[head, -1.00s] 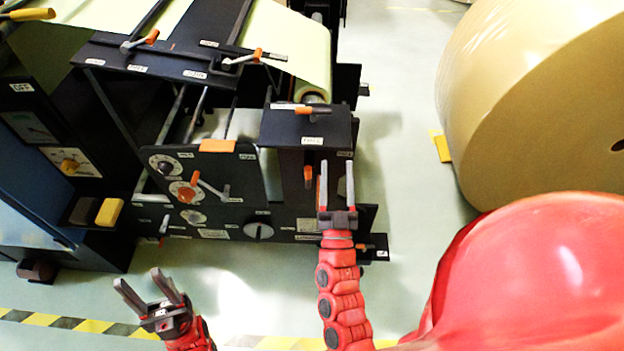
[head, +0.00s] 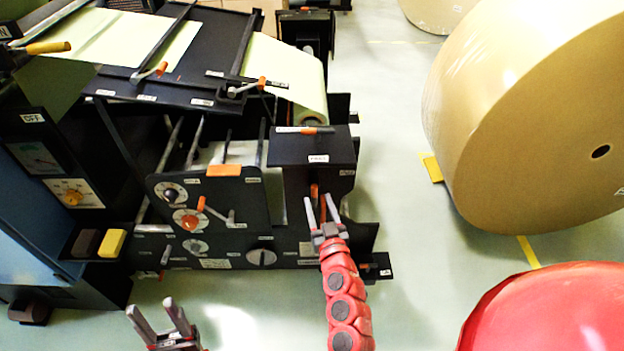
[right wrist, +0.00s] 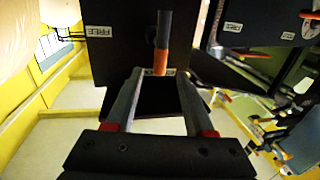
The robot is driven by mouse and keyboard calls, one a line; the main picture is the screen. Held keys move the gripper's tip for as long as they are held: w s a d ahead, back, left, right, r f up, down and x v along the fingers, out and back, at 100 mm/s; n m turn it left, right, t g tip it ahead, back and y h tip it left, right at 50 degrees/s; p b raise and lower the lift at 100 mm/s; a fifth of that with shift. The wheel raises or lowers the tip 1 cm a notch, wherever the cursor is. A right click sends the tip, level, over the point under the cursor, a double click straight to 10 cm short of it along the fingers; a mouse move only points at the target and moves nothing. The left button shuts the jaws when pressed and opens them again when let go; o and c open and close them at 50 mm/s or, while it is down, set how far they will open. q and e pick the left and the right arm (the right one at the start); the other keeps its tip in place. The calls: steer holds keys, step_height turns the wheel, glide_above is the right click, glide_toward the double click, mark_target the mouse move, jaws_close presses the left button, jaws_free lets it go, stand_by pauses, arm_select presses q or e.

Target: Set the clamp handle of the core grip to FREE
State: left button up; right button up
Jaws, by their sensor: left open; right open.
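The core grip's dark box (head: 290,183) stands near the middle of the head view. An orange-ended handle (head: 314,190) shows on its front face. In the right wrist view this handle (right wrist: 162,45) has a grey part and an orange end pointing down in the picture, close to a small label (right wrist: 160,72). A label that seems to read FREE (right wrist: 98,32) lies to its left there. My right gripper (head: 320,210) is open, its fingers pointing at the handle, which shows just beyond and between the fingertips. My left gripper (head: 160,318) is open and empty, low in the head view.
A dial panel (head: 210,212) stands left of the box. A large kraft roll (head: 530,110) stands to the right, with open floor (head: 410,215) between.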

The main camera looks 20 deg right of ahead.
mark_target(312, 181)
steer(key=w, duration=0.8)
steer(key=shift+w+d+p, duration=0.35)
steer(key=shift+d+p, duration=0.05)
jaws_close()
